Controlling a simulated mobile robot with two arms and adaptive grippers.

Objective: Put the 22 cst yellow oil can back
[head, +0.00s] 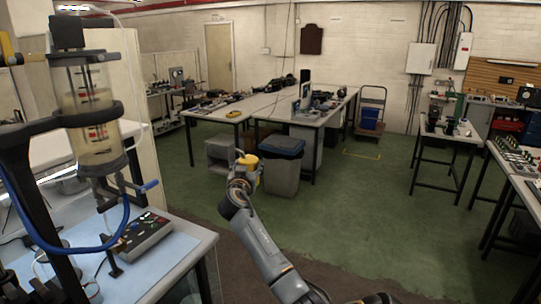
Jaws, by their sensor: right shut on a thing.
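My right gripper (243,180) is in the middle of the head view, at the end of my arm that reaches up from the bottom edge. It is shut on the yellow oil can (248,160), whose yellow top shows just beyond the gripper. The rest of the can is mostly hidden by the gripper, and its label cannot be read. The can is held in front of the grey bin, clear of the left bench. My left gripper is not in view.
A sealed glass cylinder (88,112) with amber fluid stands at the left by a control box (142,236) on a bench. A grey bin (283,176) and long tables (262,106) are ahead. Benches (452,133) stand right; green floor (345,205) between is open.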

